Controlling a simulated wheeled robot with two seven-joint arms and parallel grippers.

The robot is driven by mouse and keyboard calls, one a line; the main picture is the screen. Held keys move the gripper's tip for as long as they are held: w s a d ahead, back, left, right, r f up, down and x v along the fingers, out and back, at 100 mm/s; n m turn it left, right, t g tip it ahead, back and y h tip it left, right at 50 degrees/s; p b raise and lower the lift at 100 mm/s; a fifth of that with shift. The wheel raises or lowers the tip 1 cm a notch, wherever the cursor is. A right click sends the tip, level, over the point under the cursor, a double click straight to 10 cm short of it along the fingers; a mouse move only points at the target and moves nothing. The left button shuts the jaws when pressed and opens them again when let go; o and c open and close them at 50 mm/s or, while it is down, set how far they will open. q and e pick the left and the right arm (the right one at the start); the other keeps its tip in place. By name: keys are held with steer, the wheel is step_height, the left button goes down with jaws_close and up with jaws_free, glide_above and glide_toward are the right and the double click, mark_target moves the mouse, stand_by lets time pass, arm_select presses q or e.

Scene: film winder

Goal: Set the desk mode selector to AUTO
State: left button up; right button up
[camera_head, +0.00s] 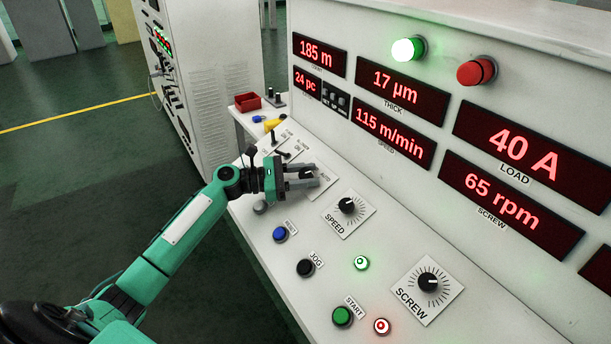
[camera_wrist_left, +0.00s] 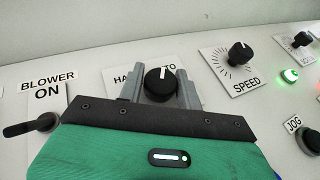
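The mode selector is a black round knob (camera_wrist_left: 159,84) with a white pointer mark, on a white plate lettered "HA..." at left and "...TO" at right; the middle of the lettering is hidden by the knob. Its pointer looks about upright, tilted slightly right. In the head view the selector plate (camera_head: 322,188) shows "AUTO" on its right part. My left gripper (camera_head: 312,176) is over this plate; in the wrist view its two grey fingers (camera_wrist_left: 160,90) stand on either side of the knob, with small gaps visible. My right gripper is not in view.
The SPEED knob (camera_head: 347,206) is right of the selector, and the SCREW knob (camera_head: 428,282) is farther right. A BLOWER lever (camera_wrist_left: 32,126) is at left in the wrist view. Blue (camera_head: 280,234), black JOG (camera_head: 305,267) and green START (camera_head: 342,316) buttons line the front.

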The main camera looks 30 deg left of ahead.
arm_select(q)
steer(key=o, duration=0.3)
steer(key=shift+a, duration=0.1)
steer(key=b+v, duration=0.4)
steer(key=v, duration=0.8)
steer(key=shift+s+f, duration=0.1)
steer(key=shift+s, duration=0.05)
steer(key=shift+s+a, duration=0.4)
steer(key=shift+a, duration=0.2)
